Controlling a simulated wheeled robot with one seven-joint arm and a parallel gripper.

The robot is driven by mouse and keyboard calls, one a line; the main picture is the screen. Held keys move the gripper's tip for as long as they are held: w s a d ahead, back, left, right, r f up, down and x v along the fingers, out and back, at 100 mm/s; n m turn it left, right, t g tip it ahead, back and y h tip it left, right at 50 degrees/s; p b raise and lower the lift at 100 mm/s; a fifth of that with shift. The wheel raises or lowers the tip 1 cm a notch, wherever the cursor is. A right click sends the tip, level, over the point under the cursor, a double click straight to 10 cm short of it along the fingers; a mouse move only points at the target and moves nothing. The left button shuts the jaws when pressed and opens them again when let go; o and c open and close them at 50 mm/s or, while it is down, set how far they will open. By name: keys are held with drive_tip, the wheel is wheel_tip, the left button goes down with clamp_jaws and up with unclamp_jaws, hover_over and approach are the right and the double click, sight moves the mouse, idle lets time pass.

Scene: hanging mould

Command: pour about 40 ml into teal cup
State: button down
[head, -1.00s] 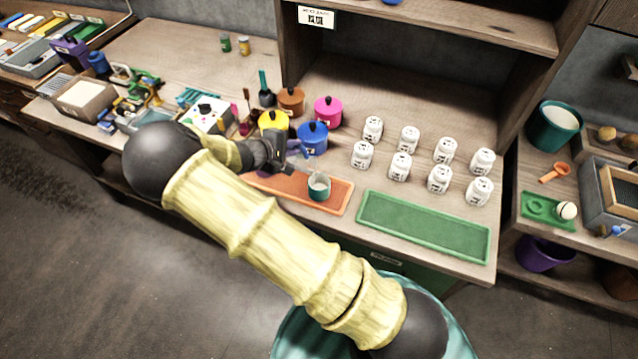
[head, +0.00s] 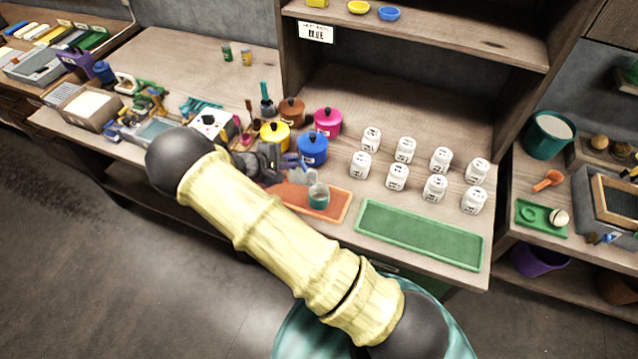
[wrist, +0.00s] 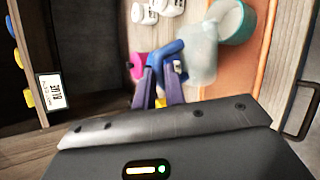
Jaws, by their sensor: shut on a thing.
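The teal cup (head: 318,201) stands on the orange tray (head: 335,203) at the front of the bench. My gripper (head: 292,162) is left of the cup and shut on a cloudy, see-through vessel (head: 304,177). The vessel is just beside the cup's upper left side in the head view. In the wrist view, my blue-purple fingers (wrist: 162,75) hold the vessel (wrist: 198,55), whose far end overlaps the teal cup (wrist: 236,22). I cannot tell its exact tilt, whether it touches the cup, or the liquid level in either.
Blue (head: 312,149), yellow (head: 275,136), brown (head: 292,110) and magenta (head: 328,121) pots stand close behind my gripper. Several white jars (head: 405,150) stand to the right. The green tray (head: 420,234) is empty. A shelf (head: 420,25) overhangs the back.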

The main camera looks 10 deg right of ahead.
drive_tip(key=shift+w+a+f+n, duration=0.25)
drive_tip(key=shift+n, duration=0.05)
drive_tip(key=shift+s, duration=0.1)
drive_tip(key=shift+r+g+h, duration=0.15)
drive_tip(key=shift+g+h, duration=0.15)
drive_tip(key=w+a+f+n+g+h+b, duration=0.1)
drive_tip(key=w+a+f+n+h+b, duration=0.4)
drive_tip(key=b, duration=1.2)
wheel_tip(320, 180, down, 2)
drive_tip(key=w+n+h, duration=0.1)
drive_tip(key=n, duration=0.2)
drive_tip(key=shift+h+b, duration=0.4)
drive_tip(key=shift+w, duration=0.1)
idle(0.4)
